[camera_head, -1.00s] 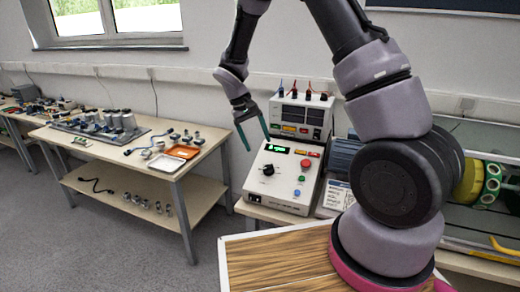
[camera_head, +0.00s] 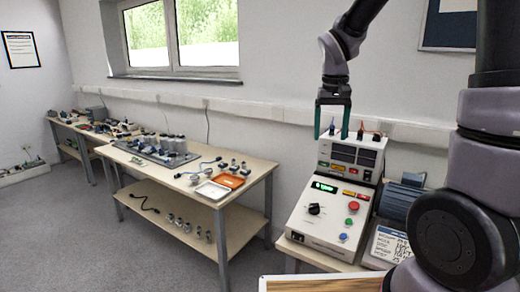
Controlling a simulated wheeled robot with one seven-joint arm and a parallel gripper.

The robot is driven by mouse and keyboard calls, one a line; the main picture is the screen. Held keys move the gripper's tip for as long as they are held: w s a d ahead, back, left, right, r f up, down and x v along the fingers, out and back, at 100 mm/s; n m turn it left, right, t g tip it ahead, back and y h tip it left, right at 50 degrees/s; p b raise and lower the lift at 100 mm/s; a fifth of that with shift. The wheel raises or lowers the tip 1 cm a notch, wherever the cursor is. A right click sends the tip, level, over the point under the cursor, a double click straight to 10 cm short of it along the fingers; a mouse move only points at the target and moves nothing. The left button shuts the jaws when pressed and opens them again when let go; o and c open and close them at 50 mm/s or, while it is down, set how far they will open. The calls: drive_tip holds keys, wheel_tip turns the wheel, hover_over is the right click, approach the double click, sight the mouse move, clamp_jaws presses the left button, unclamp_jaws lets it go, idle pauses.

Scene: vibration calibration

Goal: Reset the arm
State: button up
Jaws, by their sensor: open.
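My gripper (camera_head: 332,122) hangs in front of the wall, pointing down, with its two teal fingers apart and nothing between them. It shows above and in front of the top of the white control box (camera_head: 325,215). The box has a lit green display (camera_head: 323,187), a black knob (camera_head: 314,209), and red, green and blue buttons on its sloped face.
A wooden table (camera_head: 262,168) with an orange tray (camera_head: 229,181), a white tray (camera_head: 212,190) and small metal parts stands to the left. Floor between the tables is free.

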drive_tip(key=s+d+r+m+t+y, duration=0.1)
drive_tip(key=s+d+r+t, duration=0.1)
drive_tip(key=s+r, duration=0.4)
drive_tip(key=s+d+r+m+t+y, duration=0.1)
drive_tip(key=s+d+r+m+t, duration=0.1)
drive_tip(key=s+r, duration=0.4)
drive_tip(key=s+t, duration=0.1)
drive_tip(key=s, duration=0.3)
drive_tip(key=shift+s+d+r+t, duration=0.2)
drive_tip(key=shift+s+d+t, duration=0.1)
drive_tip(key=shift+t, duration=0.1)
idle(0.8)
